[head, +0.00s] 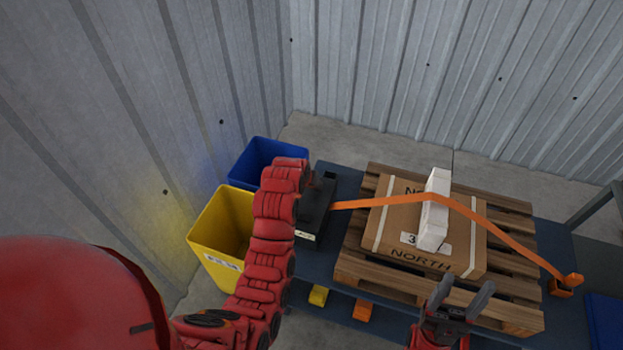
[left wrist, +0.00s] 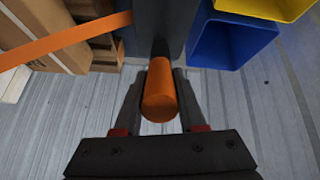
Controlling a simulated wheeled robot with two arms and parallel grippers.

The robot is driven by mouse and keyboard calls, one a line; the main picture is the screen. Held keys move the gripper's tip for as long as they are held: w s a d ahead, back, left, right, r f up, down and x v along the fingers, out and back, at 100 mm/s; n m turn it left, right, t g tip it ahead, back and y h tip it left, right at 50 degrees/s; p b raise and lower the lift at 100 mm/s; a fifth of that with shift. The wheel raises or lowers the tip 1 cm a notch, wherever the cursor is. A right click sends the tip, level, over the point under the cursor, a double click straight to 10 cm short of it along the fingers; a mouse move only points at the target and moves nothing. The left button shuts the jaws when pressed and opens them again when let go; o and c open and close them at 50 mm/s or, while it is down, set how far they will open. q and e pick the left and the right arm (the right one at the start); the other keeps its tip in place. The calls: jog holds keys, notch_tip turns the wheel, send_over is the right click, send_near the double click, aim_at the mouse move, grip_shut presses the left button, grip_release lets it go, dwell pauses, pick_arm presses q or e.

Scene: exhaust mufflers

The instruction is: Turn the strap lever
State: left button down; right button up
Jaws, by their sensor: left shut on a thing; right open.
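The strap lever shows in the left wrist view as an orange cylindrical handle (left wrist: 159,95) on a dark stem. My left gripper (left wrist: 158,78) is shut on it, one finger on each side. The lever joins a dark block (head: 316,207), which also shows in the left wrist view (left wrist: 158,28). An orange strap (head: 500,236) runs from the block over a cardboard box (head: 402,225) to an orange anchor (head: 562,286). In the head view my red left arm hides the lever and left gripper. My right gripper (head: 451,296) is open and empty, in front of the pallet.
The box lies on a wooden pallet (head: 356,258), with a white edge piece (head: 434,212) under the strap. A blue bin (head: 255,154) and a yellow bin (head: 218,232) stand left of the dark blue bench (head: 318,262). Corrugated walls close off the left and back.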

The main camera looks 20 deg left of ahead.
pick_arm(q)
jog(key=shift+s+f+t+b, duration=1.2)
jog(key=shift+s+t+b, duration=0.15)
jog(key=shift+b, duration=0.35)
jog(key=c, duration=0.8)
grip_release()
jog(key=o, duration=0.3)
jog(key=shift+w, duration=0.2)
jog(key=shift+s, duration=0.1)
